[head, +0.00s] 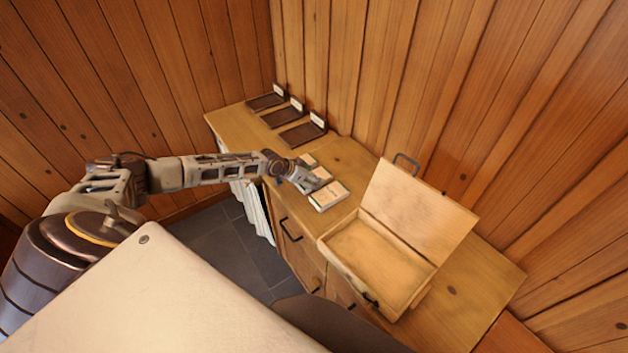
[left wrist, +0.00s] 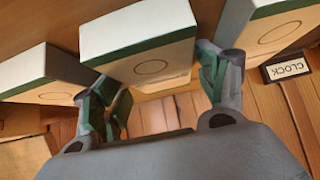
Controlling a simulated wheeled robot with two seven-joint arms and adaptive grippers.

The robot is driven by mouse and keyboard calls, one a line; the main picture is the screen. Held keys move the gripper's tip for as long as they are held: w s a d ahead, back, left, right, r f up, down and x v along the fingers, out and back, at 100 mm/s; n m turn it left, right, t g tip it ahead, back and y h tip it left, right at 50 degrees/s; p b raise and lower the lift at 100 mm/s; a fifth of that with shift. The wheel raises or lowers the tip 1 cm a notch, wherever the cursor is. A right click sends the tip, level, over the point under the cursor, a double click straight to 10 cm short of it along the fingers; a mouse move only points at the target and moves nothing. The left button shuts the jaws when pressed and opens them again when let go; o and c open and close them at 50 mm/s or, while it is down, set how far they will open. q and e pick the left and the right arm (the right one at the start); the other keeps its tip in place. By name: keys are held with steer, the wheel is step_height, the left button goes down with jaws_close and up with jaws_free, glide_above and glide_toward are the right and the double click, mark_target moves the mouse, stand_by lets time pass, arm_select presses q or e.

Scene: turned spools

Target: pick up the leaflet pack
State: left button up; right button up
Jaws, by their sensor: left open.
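Three pale packs with green bands stand in a row on the wooden cabinet top; I cannot tell by any lettering which is the leaflet pack. The nearest pack (head: 329,196) lies just beside my left gripper (head: 309,183) in the head view, and the others are partly hidden behind the gripper. In the left wrist view, the middle pack (left wrist: 140,35) sits between the open fingers of the left gripper (left wrist: 160,78). Another pack (left wrist: 40,72) is at the left and one (left wrist: 265,35) at the right, each close to a finger. My right gripper is not in view.
An open wooden case (head: 375,262) with raised lid stands right of the packs. Three dark trays (head: 302,133) with small white labels line the cabinet's far end; a "CLOCK" label (left wrist: 288,68) shows in the wrist view. Plank walls close in behind.

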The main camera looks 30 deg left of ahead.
arm_select(q)
steer(key=shift+f, duration=0.1)
stand_by(0.4)
steer(key=c, duration=0.9)
steer(key=shift+r+b, duration=0.4)
steer(key=shift+r, duration=4.65)
